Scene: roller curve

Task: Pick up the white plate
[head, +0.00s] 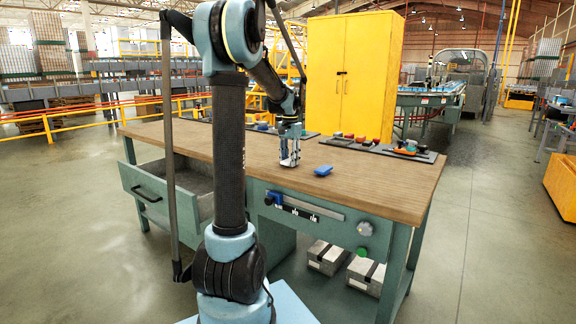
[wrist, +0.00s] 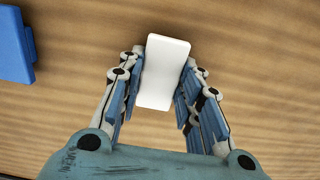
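The white plate (wrist: 163,72) is a small rectangular slab with rounded corners. In the wrist view it lies slightly turned between the two fingers of my gripper (wrist: 162,80). The fingers stand apart, one on each side, very close to its edges. A wedge of wood shows between its lower right edge and the right finger; any contact is hard to tell.
Dark trays with colored items (head: 352,142) line the bench's back edge. An open drawer (head: 150,190) juts out at left. The bench's right part is clear.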

